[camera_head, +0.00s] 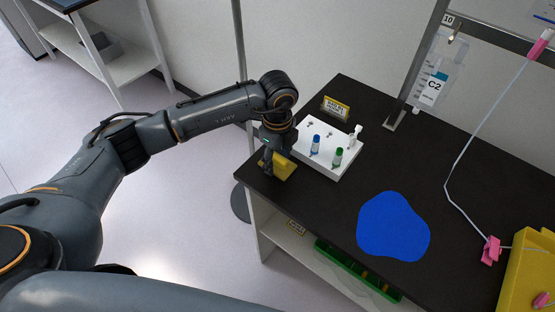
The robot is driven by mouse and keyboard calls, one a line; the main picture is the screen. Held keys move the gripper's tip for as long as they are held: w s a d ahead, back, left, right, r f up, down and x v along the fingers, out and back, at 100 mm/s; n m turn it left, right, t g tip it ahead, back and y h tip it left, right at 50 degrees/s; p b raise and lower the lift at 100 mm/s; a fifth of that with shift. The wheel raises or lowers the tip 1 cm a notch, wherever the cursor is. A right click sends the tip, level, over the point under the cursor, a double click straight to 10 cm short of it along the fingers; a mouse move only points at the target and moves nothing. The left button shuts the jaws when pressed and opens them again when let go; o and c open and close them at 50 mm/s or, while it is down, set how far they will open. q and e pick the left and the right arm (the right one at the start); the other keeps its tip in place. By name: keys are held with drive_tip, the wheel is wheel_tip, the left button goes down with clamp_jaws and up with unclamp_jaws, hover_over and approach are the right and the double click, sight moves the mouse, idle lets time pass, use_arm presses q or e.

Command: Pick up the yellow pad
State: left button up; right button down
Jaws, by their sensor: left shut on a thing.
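The yellow pad (284,166) is at the left edge of the black tabletop, just in front of the white rack. My left gripper (268,171) comes down over the pad's left part and is shut on it. The gripper hides part of the pad, and I cannot tell whether the pad touches the table. My right gripper is not in view.
A white rack (342,168) with blue-capped and green-capped vials stands close beside the pad. A blue patch (393,228) lies on the black table (310,210). A bag marked C2 (433,86) hangs from a metal stand. Pink clamps and a yellow box are at right.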

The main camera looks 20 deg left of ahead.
sight(279, 158)
use_arm(q)
drive_tip(key=shift+r, duration=0.3)
wheel_tip(279, 158, up, 2)
drive_tip(key=shift+s+d+r+b, duration=0.15)
drive_tip(key=shift+r+b, duration=0.1)
drive_tip(key=shift+b, duration=0.65)
drive_tip(key=s+d+r+b, duration=0.3)
drive_tip(key=s+d+r, duration=0.5)
drive_tip(key=s+r, duration=0.1)
drive_tip(key=shift+s+d+r, duration=0.3)
drive_tip(key=shift+s+d, duration=0.1)
drive_tip(key=shift+s, duration=0.25)
drive_tip(key=shift+o, duration=1.2)
clamp_jaws()
